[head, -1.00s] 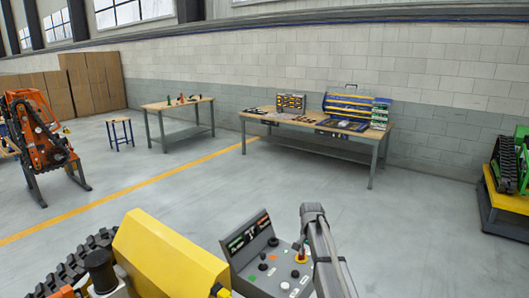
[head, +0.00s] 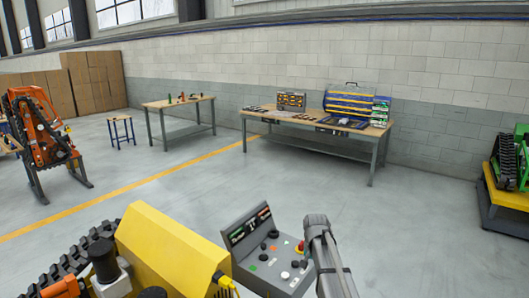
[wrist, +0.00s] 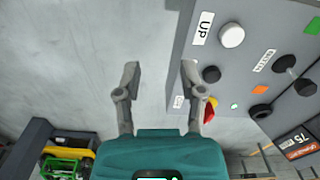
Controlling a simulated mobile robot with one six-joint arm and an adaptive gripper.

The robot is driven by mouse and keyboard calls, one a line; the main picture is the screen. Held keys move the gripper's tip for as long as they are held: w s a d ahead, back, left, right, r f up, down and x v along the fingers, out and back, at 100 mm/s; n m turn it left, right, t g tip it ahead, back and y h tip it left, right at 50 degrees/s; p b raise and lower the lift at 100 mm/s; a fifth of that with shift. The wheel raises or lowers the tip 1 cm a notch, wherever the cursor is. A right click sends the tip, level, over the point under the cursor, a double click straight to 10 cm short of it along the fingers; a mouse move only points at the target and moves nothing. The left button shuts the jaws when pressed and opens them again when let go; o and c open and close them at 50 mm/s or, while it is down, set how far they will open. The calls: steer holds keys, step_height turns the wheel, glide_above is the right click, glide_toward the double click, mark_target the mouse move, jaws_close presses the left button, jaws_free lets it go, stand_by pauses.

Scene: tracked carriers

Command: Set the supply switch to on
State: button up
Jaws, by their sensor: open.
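The grey control panel (head: 262,279) stands at the bottom middle of the head view, with a tilted display and several knobs and buttons. In the wrist view the panel (wrist: 232,72) fills the upper right. It carries a white button (wrist: 231,36) by an "UP" label, a black knob (wrist: 211,74), a red and yellow stop button (wrist: 210,108), a black ring-shaped control (wrist: 260,112) and a black lever-like control (wrist: 286,63). I cannot tell which one is the supply switch. My gripper (wrist: 160,78) is open and empty, its right finger beside the panel's left edge. My arm hides part of the panel in the head view.
A yellow machine body (head: 165,250) with a black track stands left of the panel. Workbenches (head: 360,136) stand along the wall and an orange machine (head: 40,130) at the far left. The floor (head: 230,180) between them is clear.

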steer(key=s+f+n+b, duration=0.2)
steer(key=s+f+b, duration=0.1)
steer(key=s, duration=0.8)
steer(key=s+f+n+b, duration=0.3)
steer(key=s+f, duration=0.1)
steer(key=s, duration=0.6)
steer(key=shift+s+f+b, duration=0.2)
steer(key=shift+s+b, duration=0.15)
steer(key=shift+b, duration=0.05)
stand_by(1.2)
